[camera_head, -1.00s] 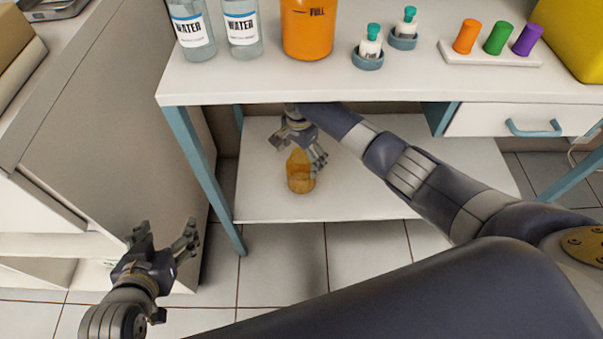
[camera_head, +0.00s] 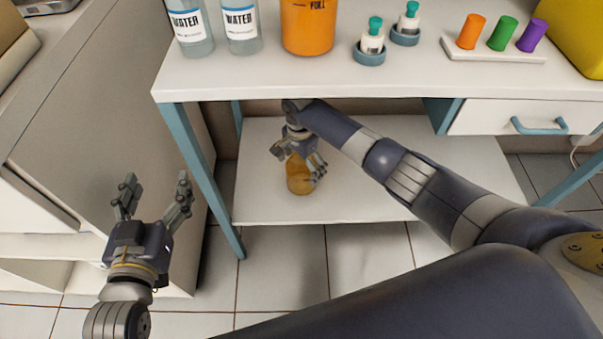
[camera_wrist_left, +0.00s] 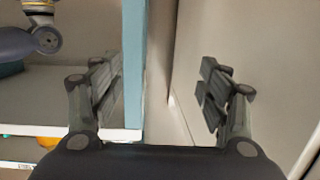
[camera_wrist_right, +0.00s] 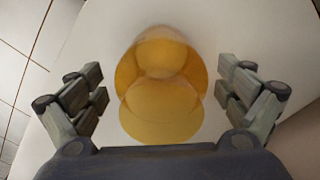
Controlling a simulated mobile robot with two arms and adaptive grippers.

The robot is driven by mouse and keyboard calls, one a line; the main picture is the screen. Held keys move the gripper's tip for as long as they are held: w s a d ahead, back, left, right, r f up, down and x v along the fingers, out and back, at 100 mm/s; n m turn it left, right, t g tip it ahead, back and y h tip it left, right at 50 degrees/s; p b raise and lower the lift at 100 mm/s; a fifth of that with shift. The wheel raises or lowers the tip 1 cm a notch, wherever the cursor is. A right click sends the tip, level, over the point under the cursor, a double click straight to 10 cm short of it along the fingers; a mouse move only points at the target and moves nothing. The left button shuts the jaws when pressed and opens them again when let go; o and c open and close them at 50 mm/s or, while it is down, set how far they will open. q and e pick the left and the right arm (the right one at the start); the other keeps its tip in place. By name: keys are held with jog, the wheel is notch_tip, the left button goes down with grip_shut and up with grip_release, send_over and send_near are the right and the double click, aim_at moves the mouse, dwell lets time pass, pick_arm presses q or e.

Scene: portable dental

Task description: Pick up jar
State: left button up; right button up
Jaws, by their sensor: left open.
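The amber, see-through jar (camera_head: 298,180) stands on the low shelf under the table. My right gripper (camera_head: 298,165) is at the jar, its fingers around the jar's upper part in the head view. In the right wrist view the jar (camera_wrist_right: 165,85) lies between the two spread fingers (camera_wrist_right: 170,95), with a gap on each side, so this gripper is open and not gripping it. My left gripper (camera_head: 152,195) is open and empty, left of the table leg. Its spread fingers (camera_wrist_left: 160,95) also show in the left wrist view with nothing between them.
The tabletop (camera_head: 400,84) above the shelf (camera_head: 390,195) bears water bottles (camera_head: 242,25), an orange container (camera_head: 308,28), small vials (camera_head: 372,42) and coloured cylinders (camera_head: 502,35). A blue table leg (camera_head: 205,180) stands between my grippers. A cabinet (camera_head: 90,110) is at left.

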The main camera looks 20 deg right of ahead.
jog(key=c, duration=0.9)
jog(key=shift+r, duration=0.1)
